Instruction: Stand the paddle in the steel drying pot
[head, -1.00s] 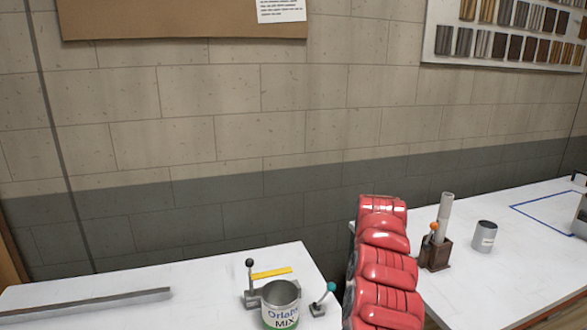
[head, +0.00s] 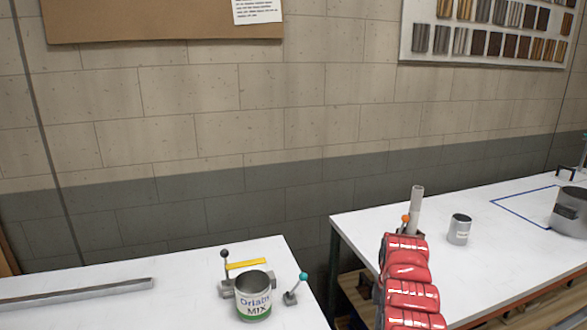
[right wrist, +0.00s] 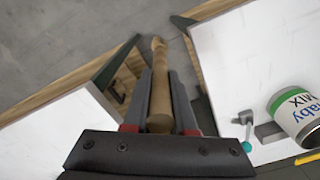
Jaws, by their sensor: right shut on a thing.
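My right gripper (right wrist: 164,82) is shut on the wooden paddle (right wrist: 159,110) in the right wrist view. The paddle's pale brown shaft lies between the two dark fingers and reaches past them over the gap between the tables. Its other end is hidden by the gripper. In the head view my red right arm hides that gripper and the paddle. A small grey steel pot (head: 459,230) with a pale label stands upright on the right table. I see nothing standing in it. My left gripper is not in view.
The right table (head: 480,265) also holds a brown block with a grey tube (head: 416,208), and a larger steel vessel (head: 568,212) near a blue outline. The left table (head: 180,300) holds a labelled mix can (head: 254,298), levers and a metal bar (head: 75,295). A gap separates the tables.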

